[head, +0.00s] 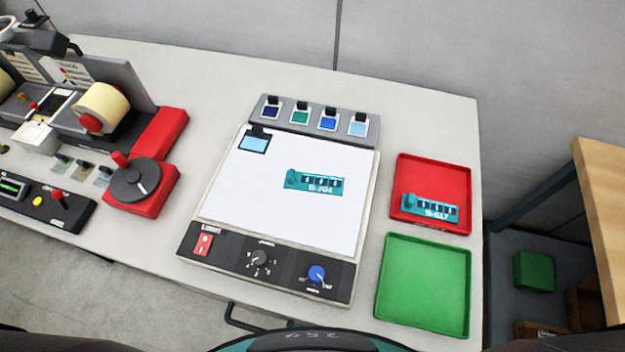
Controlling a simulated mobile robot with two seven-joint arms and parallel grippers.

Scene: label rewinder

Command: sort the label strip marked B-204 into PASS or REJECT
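A teal label strip (316,182) lies on the white panel of the inspection unit. Its marking is small and looks like B-204. A second teal strip (431,207) lies in the near part of the red tray (433,168), and its marking is too small to read surely. The green tray (424,285) stands in front of the red one and is empty. I see no PASS or REJECT wording on either tray. Neither of my grippers is in view.
The inspection unit (268,262) has a switch and knobs along its front. A grey rack (315,119) with several coloured swatches stands behind it. The rewinder (100,106) and a red crank unit (141,185) stand at left. The table's (410,110) back right is clear.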

